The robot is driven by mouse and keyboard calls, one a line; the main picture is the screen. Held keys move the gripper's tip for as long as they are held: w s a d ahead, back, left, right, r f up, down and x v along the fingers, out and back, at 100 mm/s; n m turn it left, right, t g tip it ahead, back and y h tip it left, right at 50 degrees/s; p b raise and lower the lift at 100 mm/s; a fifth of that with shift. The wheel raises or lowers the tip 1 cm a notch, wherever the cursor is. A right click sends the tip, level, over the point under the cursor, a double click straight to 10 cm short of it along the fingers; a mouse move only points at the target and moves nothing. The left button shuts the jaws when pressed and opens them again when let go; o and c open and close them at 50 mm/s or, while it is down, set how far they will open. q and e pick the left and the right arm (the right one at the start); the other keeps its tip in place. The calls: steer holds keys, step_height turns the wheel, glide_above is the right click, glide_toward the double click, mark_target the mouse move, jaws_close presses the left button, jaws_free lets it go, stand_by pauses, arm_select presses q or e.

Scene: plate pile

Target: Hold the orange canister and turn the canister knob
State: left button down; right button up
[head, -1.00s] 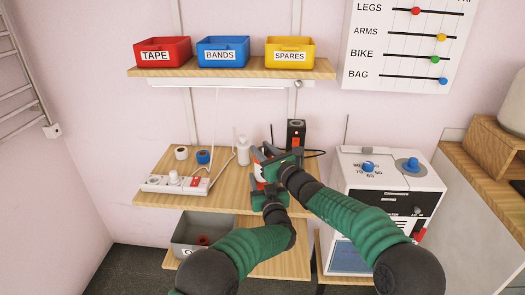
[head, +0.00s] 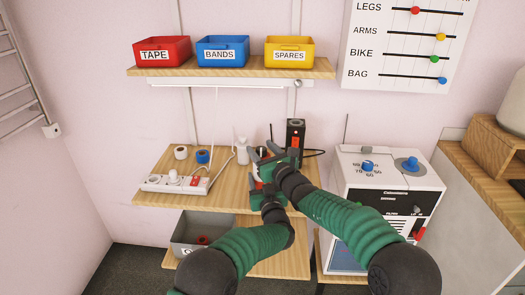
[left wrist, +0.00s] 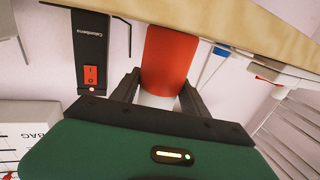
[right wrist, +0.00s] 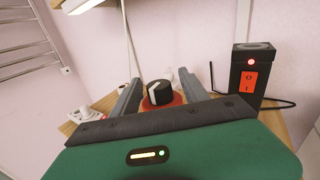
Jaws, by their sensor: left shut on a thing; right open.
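The orange canister (left wrist: 170,60) stands between the fingers of my left gripper (left wrist: 158,92), which is shut on its side. In the head view the canister is mostly hidden behind my grippers. The black canister knob (right wrist: 159,93), with a white stripe, sits on the orange top in the right wrist view. My right gripper (right wrist: 160,86) is open above the canister, one finger on each side of the knob. I cannot tell whether the fingers touch it.
A dark box (head: 295,135) with a red switch stands just right of the canister. A white bottle (head: 242,151), tape rolls (head: 203,156) and a power strip (head: 174,184) are on the shelf (head: 220,203) to the left. A white appliance (head: 390,185) stands at right.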

steer(key=v, duration=1.2)
